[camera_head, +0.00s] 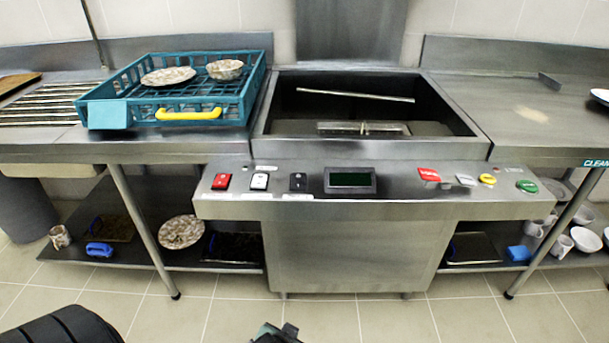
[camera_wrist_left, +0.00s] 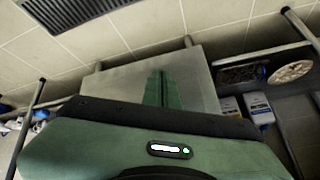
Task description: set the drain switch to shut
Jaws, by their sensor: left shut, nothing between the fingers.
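The control panel (camera_head: 400,206) runs along the front of the steel machine. On its left are a red rocker switch (camera_head: 221,182), a white one (camera_head: 259,181) and a black one (camera_head: 297,182). Their labels are too small to read, so I cannot tell which is the drain switch or how it is set. My left gripper (camera_wrist_left: 160,88) is shut and empty in the left wrist view, in front of the machine's lower front and apart from the switches. A green and dark part of mine shows at the bottom edge of the head view. My right gripper is not in view.
A display (camera_head: 350,180) sits mid-panel, with red, white, yellow and green buttons to its right. The open basin (camera_head: 460,120) is behind. A teal rack (camera_head: 243,102) with dishes stands on the left counter. Lower shelves hold plates, trays and cups. The floor in front is clear.

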